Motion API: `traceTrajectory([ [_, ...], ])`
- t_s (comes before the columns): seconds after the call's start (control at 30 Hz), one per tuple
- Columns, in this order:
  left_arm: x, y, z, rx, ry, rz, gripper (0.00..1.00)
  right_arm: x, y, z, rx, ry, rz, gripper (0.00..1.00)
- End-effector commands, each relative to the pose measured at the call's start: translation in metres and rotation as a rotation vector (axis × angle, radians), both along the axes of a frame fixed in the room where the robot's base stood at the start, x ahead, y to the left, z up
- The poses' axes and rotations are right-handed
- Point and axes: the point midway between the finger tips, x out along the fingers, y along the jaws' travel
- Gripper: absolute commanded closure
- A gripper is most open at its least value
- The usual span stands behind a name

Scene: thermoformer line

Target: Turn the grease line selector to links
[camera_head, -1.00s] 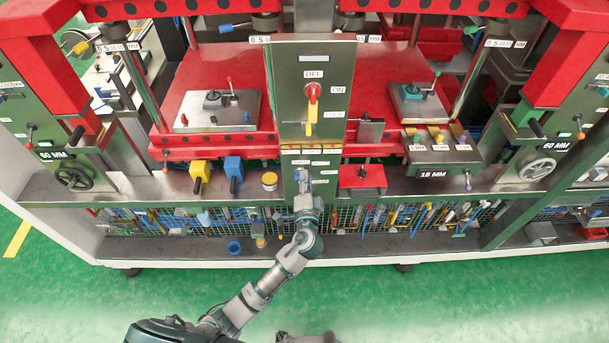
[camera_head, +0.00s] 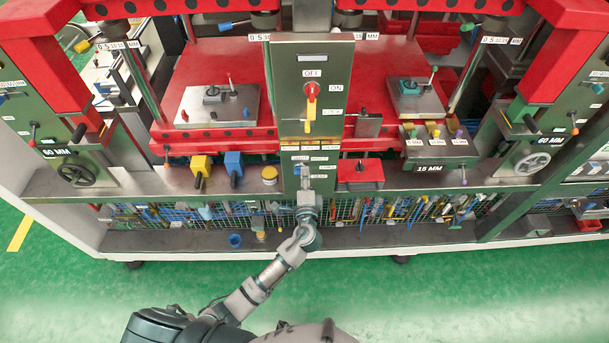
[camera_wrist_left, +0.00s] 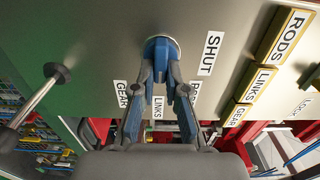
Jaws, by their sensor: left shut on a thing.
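The grease line selector (camera_wrist_left: 161,47) is a round grey base with a blue part, on the lower part of the green-grey panel. In the left wrist view the labels SHUT (camera_wrist_left: 211,53), GEAR (camera_wrist_left: 122,94) and LINKS (camera_wrist_left: 158,107) stand around it; another label at the right is partly hidden by a finger. My left gripper (camera_wrist_left: 160,78) is shut on the selector, with one finger on each side of it. The fingers hide much of the handle, so I cannot tell which label it points to. In the head view my left gripper (camera_head: 304,180) covers the selector. My right gripper is out of view.
Yellow-edged plates RODS, LINKS and GEAR (camera_wrist_left: 235,115) are at the right. Above are a red and yellow switch (camera_head: 310,95), and blue (camera_head: 233,164) and yellow blocks at the left.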

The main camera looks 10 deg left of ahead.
Motion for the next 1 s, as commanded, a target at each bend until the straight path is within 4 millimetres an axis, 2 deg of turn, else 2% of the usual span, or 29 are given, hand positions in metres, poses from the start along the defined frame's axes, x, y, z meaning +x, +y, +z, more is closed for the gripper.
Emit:
traceTrajectory([
  [0.17, 0.0, -0.001, -0.001, -0.002, 0.002, -0.003, 1.0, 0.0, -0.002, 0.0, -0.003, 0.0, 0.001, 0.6],
  [0.2, 0.0, -0.001, -0.001, -0.002, 0.001, -0.003, 0.78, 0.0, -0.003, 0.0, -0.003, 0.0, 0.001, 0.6],
  [0.27, 0.0, -0.001, -0.001, -0.002, 0.001, -0.003, 0.63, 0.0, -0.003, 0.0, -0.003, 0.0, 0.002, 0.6],
  [0.53, -0.001, -0.001, -0.001, -0.002, 0.0, -0.001, 0.62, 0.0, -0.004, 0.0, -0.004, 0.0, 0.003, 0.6],
  [0.67, -0.008, -0.003, -0.002, -0.002, 0.002, -0.002, 0.62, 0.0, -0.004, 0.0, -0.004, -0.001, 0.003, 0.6],
  [0.77, -0.024, -0.008, -0.002, -0.003, 0.004, -0.002, 0.62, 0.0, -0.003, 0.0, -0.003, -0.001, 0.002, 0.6],
  [1.0, -0.075, -0.023, -0.003, -0.004, 0.005, -0.002, 0.62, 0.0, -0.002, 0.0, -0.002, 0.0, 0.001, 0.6],
])
